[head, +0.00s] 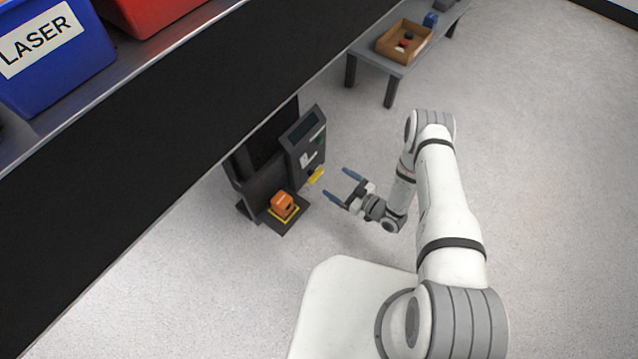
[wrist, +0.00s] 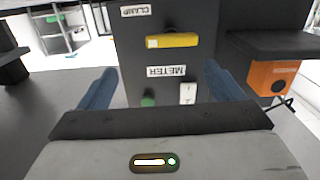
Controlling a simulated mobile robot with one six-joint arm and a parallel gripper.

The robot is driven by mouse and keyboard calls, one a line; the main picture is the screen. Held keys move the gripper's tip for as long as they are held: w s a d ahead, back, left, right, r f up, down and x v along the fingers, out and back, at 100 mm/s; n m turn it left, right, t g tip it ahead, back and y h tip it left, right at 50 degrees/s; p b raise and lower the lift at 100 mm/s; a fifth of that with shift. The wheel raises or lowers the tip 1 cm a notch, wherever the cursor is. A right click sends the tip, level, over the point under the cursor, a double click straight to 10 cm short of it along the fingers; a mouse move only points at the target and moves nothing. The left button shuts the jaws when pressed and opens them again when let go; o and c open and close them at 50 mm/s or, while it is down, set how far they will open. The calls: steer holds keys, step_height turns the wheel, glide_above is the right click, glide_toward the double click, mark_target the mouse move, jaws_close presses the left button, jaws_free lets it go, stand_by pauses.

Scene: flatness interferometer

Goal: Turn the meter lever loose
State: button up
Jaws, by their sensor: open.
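A dark instrument cabinet (head: 305,150) stands under the bench edge in the head view, with a yellow lever (head: 316,177) sticking out towards my gripper (head: 338,184). In the wrist view the yellow lever (wrist: 171,40) lies crosswise between an upside-down METER label (wrist: 165,71) and a CLAMP label (wrist: 136,10). A white control (wrist: 188,94) and a green knob (wrist: 148,100) sit on the other side of the METER label. My gripper (wrist: 161,68) is open, its blue fingers spread towards the panel, apart from the lever. Nothing is between the fingers.
An orange block-like device (head: 282,204) sits on a low dark ledge beside the cabinet; it also shows at right in the wrist view (wrist: 273,76). The long bench (head: 190,110) overhangs at left. A grey side table (head: 395,68) holds a cardboard box (head: 404,42). Floor around my gripper is clear.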

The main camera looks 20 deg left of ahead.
mark_target(318, 177)
steer(key=shift+y, duration=0.3)
steer(key=a, duration=0.2)
steer(key=a+f+b, duration=0.1)
steer(key=a, duration=0.1)
steer(key=a+b, duration=0.1)
steer(key=a, duration=0.1)
steer(key=shift+w+f, duration=0.25)
steer(key=shift+w, duration=0.1)
steer(key=shift+w+a+r+b, duration=0.1)
steer(key=shift+w+a+b, duration=0.25)
steer(key=shift+a, duration=0.3)
steer(key=shift+c, duration=0.5)
steer(key=c, duration=0.9)
